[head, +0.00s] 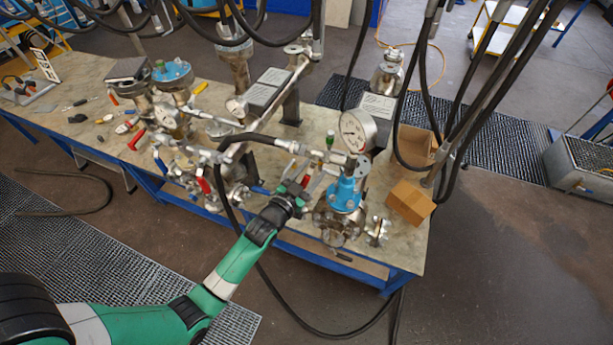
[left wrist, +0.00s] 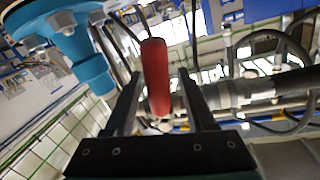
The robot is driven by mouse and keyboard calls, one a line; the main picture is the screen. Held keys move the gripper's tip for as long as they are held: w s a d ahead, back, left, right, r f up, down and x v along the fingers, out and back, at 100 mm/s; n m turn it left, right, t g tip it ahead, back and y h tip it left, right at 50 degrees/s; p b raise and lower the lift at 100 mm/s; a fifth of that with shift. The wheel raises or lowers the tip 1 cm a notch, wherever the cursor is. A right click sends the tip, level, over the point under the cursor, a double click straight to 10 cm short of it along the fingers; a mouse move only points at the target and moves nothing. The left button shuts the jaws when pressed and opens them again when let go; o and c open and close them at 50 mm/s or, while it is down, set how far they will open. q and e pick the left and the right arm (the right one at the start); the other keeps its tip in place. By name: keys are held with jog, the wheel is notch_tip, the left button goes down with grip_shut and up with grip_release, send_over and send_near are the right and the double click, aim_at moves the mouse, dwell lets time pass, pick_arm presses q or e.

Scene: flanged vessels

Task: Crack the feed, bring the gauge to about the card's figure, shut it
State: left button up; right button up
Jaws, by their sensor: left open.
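My left gripper (head: 298,187) reaches over the front of the bench, just left of the blue-topped flanged vessel (head: 345,195). A red lever handle (head: 306,181) shows at its fingertips. In the left wrist view the red handle (left wrist: 155,72) stands between the two spread fingers of the gripper (left wrist: 160,92), which is open; contact cannot be told. A large round dial gauge (head: 357,131) stands above the blue vessel; its reading is too small to tell. A light plate with print, maybe the card (head: 377,106), lies behind the gauge. My right gripper is not in view.
Cardboard boxes (head: 410,202) stand right of the vessel. Other vessels and pipework (head: 168,117) crowd the bench's left and middle. Hand tools lie at the far left.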

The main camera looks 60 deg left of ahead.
pick_arm(q)
jog(key=v, duration=1.1)
jog(key=shift+s, duration=0.2)
dwell(6.7)
